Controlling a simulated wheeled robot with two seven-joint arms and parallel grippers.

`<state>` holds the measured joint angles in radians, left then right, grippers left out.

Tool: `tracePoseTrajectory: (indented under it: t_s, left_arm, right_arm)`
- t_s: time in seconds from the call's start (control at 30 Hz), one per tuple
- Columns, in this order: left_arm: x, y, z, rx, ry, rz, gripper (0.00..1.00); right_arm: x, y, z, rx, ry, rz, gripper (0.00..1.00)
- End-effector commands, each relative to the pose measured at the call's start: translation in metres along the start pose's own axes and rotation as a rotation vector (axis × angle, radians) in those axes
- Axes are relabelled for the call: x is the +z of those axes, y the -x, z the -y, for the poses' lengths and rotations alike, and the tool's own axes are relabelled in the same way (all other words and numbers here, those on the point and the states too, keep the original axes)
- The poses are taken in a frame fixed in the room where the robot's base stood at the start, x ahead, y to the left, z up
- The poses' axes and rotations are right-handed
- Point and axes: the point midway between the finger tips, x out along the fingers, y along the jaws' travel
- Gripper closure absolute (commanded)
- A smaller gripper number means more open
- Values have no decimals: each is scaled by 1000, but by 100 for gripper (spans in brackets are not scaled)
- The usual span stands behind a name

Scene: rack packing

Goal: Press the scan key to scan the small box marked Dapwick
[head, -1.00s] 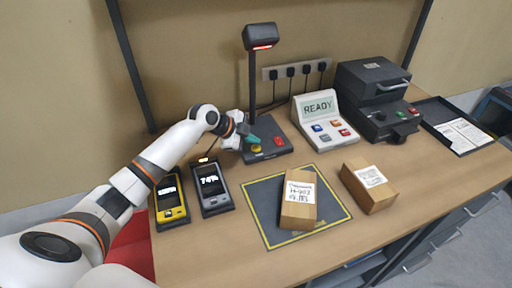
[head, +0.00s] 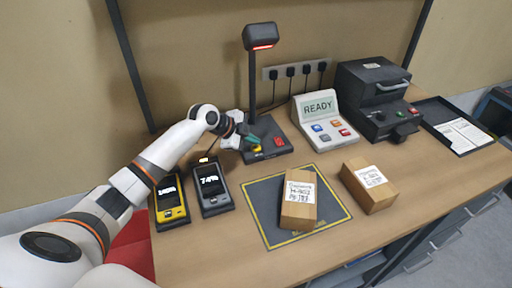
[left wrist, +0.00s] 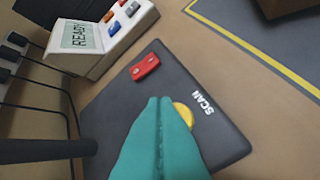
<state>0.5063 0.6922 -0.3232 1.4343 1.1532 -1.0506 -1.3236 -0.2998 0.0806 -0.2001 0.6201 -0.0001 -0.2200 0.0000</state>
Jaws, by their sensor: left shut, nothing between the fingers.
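The scan key is a round yellow button (left wrist: 183,115) beside the word SCAN on the dark scanner base (head: 272,148). In the left wrist view my left gripper (left wrist: 160,105) has its teal fingers shut together, with the tips right at the key and partly covering it. I cannot tell whether they touch it. In the head view the left gripper (head: 251,139) is over the key. A small box with a handwritten label (head: 299,200) lies on the dark mat with the yellow border (head: 264,207); its name is too blurred to read surely. My right gripper does not show.
A red key (left wrist: 145,66) sits on the same base. A second box (head: 369,187) lies right of the mat. A console reading READY (head: 322,122), a dark machine (head: 378,100), and yellow (head: 170,201) and grey (head: 211,187) handhelds stand around. The scanner post (head: 252,85) rises behind the key.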

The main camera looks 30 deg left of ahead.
Motion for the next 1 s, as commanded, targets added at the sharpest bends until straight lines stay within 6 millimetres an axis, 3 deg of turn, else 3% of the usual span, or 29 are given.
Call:
tracePoseTrajectory:
  t_s: [1.0]
  left_arm:
    - [-7,-9,7,0,0,-1,100]
  right_arm:
    - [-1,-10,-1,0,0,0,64]
